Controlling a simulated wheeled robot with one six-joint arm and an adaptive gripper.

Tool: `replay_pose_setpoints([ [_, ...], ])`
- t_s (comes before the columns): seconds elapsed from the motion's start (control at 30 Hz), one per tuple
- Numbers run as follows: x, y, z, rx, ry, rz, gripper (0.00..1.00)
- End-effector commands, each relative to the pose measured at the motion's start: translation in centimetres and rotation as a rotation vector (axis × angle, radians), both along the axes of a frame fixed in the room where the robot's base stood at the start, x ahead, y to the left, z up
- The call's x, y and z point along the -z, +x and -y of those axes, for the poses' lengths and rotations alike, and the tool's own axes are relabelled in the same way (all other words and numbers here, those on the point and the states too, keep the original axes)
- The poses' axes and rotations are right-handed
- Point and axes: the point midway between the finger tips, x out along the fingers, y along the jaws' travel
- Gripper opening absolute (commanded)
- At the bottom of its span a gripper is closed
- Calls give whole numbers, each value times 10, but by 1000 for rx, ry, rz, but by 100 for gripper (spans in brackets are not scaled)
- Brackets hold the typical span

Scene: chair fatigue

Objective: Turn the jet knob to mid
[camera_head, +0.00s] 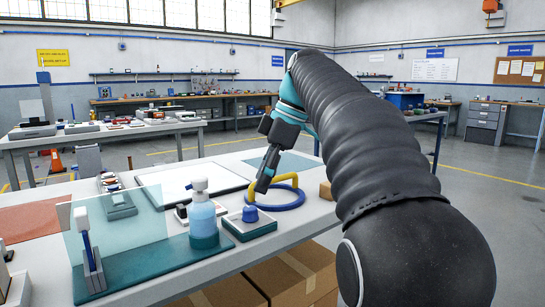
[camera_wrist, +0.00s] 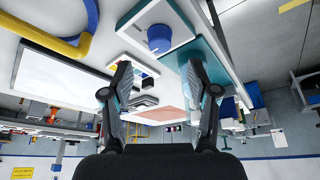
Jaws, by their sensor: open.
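A blue knob (camera_head: 250,214) sits on top of a small white and teal box (camera_head: 262,229) near the table's front edge. I take it for the jet knob; its setting marks are too small to read. In the wrist view, the blue knob (camera_wrist: 158,39) shows beyond the fingertips, near the top. My gripper (camera_head: 264,186) reaches down in the head view just above and behind the knob, apart from it. In the wrist view my gripper (camera_wrist: 158,74) has its two fingers spread, with nothing between them.
A blue bottle (camera_head: 202,217) stands left of the box on a teal mat (camera_head: 150,266), by a clear teal panel (camera_head: 118,222). A white-topped board (camera_head: 182,184) lies behind.

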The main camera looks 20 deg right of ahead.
Motion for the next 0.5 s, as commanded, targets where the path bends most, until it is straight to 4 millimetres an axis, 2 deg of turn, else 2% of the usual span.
replay_pose_setpoints([
  [0.2,-29,-3,12,0,1,1,60],
  [0.5,-47,-6,18,0,0,0,60],
])
